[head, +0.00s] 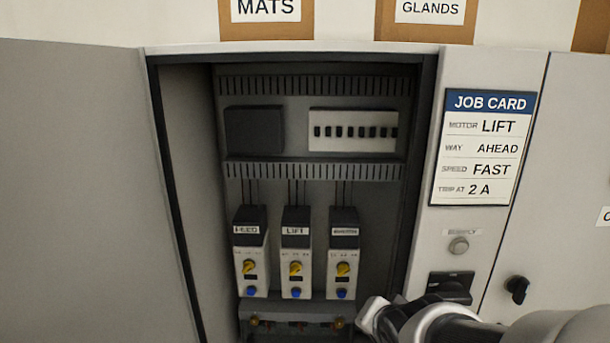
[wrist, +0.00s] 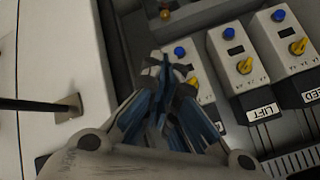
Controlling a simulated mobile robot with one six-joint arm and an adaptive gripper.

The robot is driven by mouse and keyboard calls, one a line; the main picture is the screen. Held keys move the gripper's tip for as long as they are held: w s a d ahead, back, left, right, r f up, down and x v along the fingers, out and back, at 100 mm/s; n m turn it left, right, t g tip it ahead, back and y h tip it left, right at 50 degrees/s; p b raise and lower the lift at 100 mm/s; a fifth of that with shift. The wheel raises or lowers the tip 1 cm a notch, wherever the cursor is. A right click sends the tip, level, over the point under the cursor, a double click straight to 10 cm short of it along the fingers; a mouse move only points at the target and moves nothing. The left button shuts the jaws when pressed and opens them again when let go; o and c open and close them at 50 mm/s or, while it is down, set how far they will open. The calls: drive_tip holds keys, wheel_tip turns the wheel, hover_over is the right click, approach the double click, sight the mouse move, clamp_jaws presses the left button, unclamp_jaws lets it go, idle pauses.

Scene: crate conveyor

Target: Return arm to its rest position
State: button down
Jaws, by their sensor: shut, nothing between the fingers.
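My gripper (wrist: 168,75) shows in the wrist view with its blue-grey fingers drawn together and nothing between them. Its tips are over the third motor module and hide part of it; I cannot tell whether they touch it. In the head view my arm enters at the lower right, in front of the cabinet's lower right edge, and the fingertips are not clear there.
The open cabinet (head: 428,120) holds three modules, including LIFT (head: 296,262), with yellow knobs and blue buttons. An open door (head: 80,190) stands left.

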drive_tip(key=s+d+n+g+b, duration=0.1)
drive_tip(key=s+n+g, duration=0.3)
drive_tip(key=s, duration=1.9)
drive_tip(key=r+n+b, duration=0.1)
drive_tip(key=n, duration=0.2)
drive_tip(key=shift+d, duration=0.25)
